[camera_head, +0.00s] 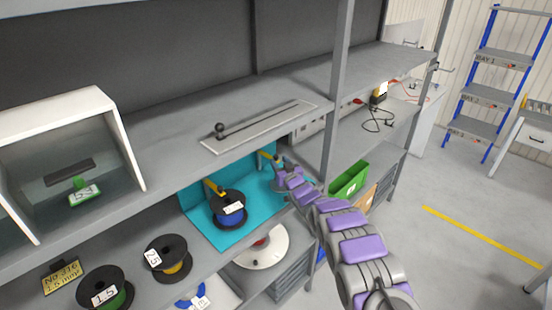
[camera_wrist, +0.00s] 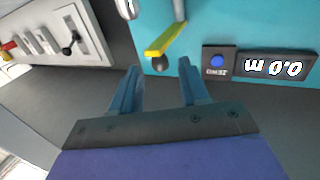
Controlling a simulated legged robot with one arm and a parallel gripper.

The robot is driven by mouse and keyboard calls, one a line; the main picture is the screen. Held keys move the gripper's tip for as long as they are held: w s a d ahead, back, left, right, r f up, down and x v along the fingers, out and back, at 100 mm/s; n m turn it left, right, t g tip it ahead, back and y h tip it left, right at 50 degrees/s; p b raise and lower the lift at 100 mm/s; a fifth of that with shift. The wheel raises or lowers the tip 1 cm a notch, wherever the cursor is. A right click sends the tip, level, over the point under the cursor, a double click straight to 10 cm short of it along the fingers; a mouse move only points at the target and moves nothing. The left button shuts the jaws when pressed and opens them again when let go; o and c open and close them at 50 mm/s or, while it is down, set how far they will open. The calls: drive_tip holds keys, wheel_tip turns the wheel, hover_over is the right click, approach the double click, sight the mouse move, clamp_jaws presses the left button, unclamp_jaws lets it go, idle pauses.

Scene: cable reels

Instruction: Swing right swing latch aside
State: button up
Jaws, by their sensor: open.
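The right swing latch is a yellow bar (camera_wrist: 166,38) with a dark knob (camera_wrist: 160,63) at its end, on the teal measuring stand. In the wrist view the knob shows between and just beyond the fingertips of my gripper (camera_wrist: 160,72). The two blue fingers are apart with nothing between them; I cannot tell whether they touch the knob. In the head view the latch's yellow end (camera_head: 265,155) shows just left of my gripper (camera_head: 279,163). The other yellow latch (camera_head: 213,188) is by the black reel (camera_head: 229,208) on the teal stand (camera_head: 200,222).
A blue ZERO button (camera_wrist: 217,60) and a display reading 0.0 m (camera_wrist: 275,67) are right of the latch in the wrist view. A shelf with a slotted plate (camera_head: 258,125) hangs above the stand. A green bin (camera_head: 349,180) is to the right.

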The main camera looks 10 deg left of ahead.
sight(276, 159)
drive_tip(key=shift+x, duration=1.4)
drive_tip(key=shift+w+a, duration=0.1)
drive_tip(key=shift+a, duration=0.15)
drive_tip(key=shift+w+a, duration=0.15)
drive_tip(key=shift+w, duration=0.55)
drive_tip(key=shift+c, duration=0.3)
clamp_jaws()
